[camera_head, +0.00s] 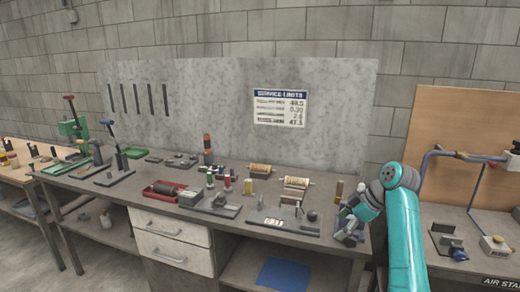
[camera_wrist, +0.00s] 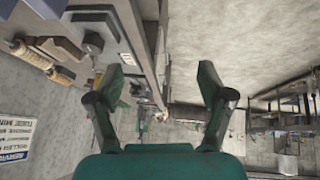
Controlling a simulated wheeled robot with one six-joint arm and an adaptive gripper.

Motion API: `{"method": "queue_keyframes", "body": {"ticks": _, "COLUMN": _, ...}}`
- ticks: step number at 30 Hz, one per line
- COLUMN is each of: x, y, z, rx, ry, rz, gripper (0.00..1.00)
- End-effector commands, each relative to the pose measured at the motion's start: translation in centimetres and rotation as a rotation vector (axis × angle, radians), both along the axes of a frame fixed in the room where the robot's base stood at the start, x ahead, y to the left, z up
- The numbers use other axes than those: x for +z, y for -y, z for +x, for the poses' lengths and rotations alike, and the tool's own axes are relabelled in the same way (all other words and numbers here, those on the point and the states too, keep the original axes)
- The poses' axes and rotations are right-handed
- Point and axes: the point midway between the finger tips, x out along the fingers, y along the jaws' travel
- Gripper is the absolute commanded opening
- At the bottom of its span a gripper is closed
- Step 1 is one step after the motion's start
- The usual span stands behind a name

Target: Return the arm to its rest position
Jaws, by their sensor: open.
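My teal arm rises at the right of the head view, with my gripper (camera_head: 348,232) at the front right end of the workbench (camera_head: 232,172). The fingertips are small there. In the wrist view, my gripper (camera_wrist: 160,85) has its two dark green fingers spread wide apart. No object is between them; the space shows the distant room.
A wire-wound spool (camera_head: 296,184) and a grey plate (camera_head: 272,222) with small parts stand left of my gripper. A red tray (camera_head: 166,190) sits further left. A board-backed bench (camera_head: 463,130) stands at the right. A brass cylinder (camera_head: 339,190) stands behind my gripper.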

Motion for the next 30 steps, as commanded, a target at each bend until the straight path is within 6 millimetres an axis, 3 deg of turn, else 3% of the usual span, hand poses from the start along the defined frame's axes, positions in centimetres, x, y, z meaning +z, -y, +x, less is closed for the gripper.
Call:
{"method": "queue_keyframes", "body": {"ticks": 10, "x": -4.2, "y": -0.7, "z": -0.4, "rx": -0.067, "ry": 0.003, "rz": 0.016, "gripper": 0.8}}
{"method": "queue_keyframes", "body": {"ticks": 17, "x": -8.7, "y": -1.4, "z": -1.2, "rx": -0.145, "ry": 0.01, "rz": 0.032, "gripper": 0.8}}
{"method": "queue_keyframes", "body": {"ticks": 23, "x": -14.6, "y": -2.3, "z": -2.9, "rx": -0.251, "ry": 0.022, "rz": 0.055, "gripper": 0.8}}
{"method": "queue_keyframes", "body": {"ticks": 30, "x": -23.1, "y": -3.7, "z": -7.1, "rx": -0.42, "ry": 0.051, "rz": 0.09, "gripper": 0.8}}
